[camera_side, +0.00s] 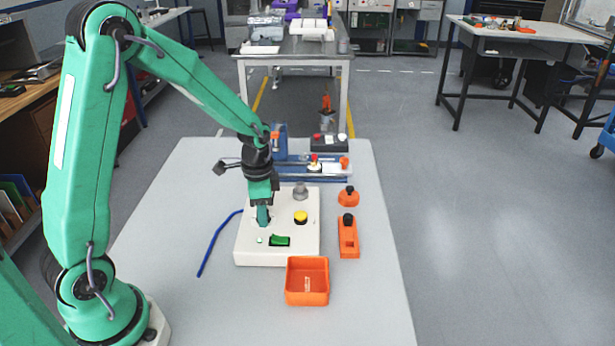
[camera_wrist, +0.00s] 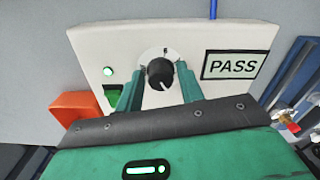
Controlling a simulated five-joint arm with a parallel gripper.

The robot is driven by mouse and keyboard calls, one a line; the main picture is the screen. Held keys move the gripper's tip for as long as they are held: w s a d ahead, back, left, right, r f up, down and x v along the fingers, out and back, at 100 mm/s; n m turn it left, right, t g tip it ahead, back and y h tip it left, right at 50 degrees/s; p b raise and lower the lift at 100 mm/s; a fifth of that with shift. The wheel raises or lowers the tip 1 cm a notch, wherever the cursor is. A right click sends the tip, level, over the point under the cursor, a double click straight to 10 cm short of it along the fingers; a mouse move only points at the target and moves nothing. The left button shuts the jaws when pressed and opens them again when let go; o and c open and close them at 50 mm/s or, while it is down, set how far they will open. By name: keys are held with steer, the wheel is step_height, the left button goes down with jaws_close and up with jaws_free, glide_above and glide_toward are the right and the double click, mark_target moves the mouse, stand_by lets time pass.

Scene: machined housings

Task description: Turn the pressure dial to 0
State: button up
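The pressure dial (camera_wrist: 160,73) is a black round knob on a pale round plate with dark marks. It sits on the white control box (camera_wrist: 90,45), which also shows in the side view (camera_side: 245,248). The pointer's exact reading is too small to tell. My gripper (camera_wrist: 158,79) has its two green fingers on either side of the dial, with pale plate showing between dial and fingers. It is open around the dial. In the side view my gripper (camera_side: 263,215) points down at the box, and the dial is hidden by the fingers.
The box carries a PASS label (camera_wrist: 233,65), a lit lamp (camera_wrist: 108,71), a green rocker switch (camera_side: 279,241), a yellow button (camera_side: 301,217) and a grey knob (camera_side: 300,191). An orange tray (camera_side: 307,295) stands in front; orange parts (camera_side: 348,240) stand right. A blue cable (camera_side: 214,247) lies left.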

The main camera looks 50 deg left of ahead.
steer(key=shift+o, duration=0.9)
steer(key=shift+r, duration=3.9)
steer(key=shift+s+d+r, duration=0.15)
steer(key=shift+s+r, duration=0.1)
steer(key=shift+r, duration=0.25)
steer(key=s+d+r+n+t, duration=0.2)
steer(key=s+r+n, duration=0.1)
steer(key=s+r, duration=0.2)
steer(key=s+d+r+n+t, duration=0.3)
steer(key=s+r, duration=0.3)
steer(key=s, duration=0.4)
steer(key=shift+d+n+t, duration=0.2)
steer(key=shift+n+t, duration=0.1)
